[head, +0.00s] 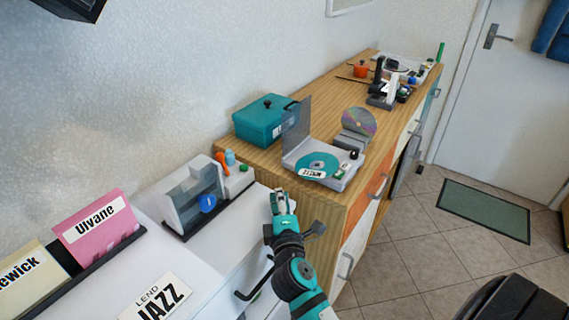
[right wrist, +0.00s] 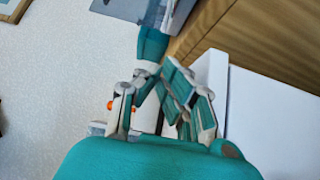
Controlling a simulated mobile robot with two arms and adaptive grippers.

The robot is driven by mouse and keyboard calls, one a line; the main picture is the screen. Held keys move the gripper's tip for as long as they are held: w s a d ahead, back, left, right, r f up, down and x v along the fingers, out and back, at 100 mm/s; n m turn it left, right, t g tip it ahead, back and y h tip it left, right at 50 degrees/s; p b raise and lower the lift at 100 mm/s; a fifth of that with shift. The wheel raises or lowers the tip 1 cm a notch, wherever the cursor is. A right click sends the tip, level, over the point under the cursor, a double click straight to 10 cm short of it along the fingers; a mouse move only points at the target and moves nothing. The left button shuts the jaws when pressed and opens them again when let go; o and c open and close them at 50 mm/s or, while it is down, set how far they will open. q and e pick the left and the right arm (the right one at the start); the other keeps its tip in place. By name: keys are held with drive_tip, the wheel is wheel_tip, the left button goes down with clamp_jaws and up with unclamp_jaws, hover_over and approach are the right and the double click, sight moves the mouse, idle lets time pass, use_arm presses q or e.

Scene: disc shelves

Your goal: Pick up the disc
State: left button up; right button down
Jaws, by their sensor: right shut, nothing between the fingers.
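A teal disc (head: 317,165) with a white label lies flat in an open grey disc player (head: 338,180) on the wooden cabinet top. A second, shiny rainbow-coloured disc (head: 359,122) stands tilted in a grey holder (head: 352,141) behind the player. My right gripper (head: 280,200) is left of the player and nearer to me, by the white cabinet's edge. It is shut and empty, apart from both discs. Its fingers (right wrist: 165,100) also show in the right wrist view, where I see no disc for certain. My left gripper is not in view.
A teal box (head: 259,124) stands behind the player against the wall. A clear-sided container (head: 191,197) stands on the white cabinet, left of my gripper. Pink (head: 95,228) and cream sleeves stand at the left. Small items crowd the wooden cabinet's far end.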

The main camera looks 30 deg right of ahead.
drive_tip(key=shift+w+d+r, duration=0.1)
drive_tip(key=shift+w+d, duration=0.1)
drive_tip(key=shift+w, duration=0.35)
drive_tip(key=p+x, duration=0.1)
drive_tip(key=x, duration=0.8)
drive_tip(key=shift+w+d+r, duration=0.1)
drive_tip(key=shift+w+d, duration=0.05)
drive_tip(key=shift+w, duration=0.2)
drive_tip(key=s, duration=0.1)
drive_tip(key=s+d+p, duration=0.1)
drive_tip(key=s, duration=0.1)
drive_tip(key=shift+s+d, duration=0.15)
drive_tip(key=shift+d, duration=0.05)
drive_tip(key=shift+s+d, duration=0.1)
drive_tip(key=shift+s, duration=0.25)
drive_tip(key=shift+s+d+p, duration=0.35)
drive_tip(key=shift+s+d, duration=0.15)
drive_tip(key=shift+s, duration=0.4)
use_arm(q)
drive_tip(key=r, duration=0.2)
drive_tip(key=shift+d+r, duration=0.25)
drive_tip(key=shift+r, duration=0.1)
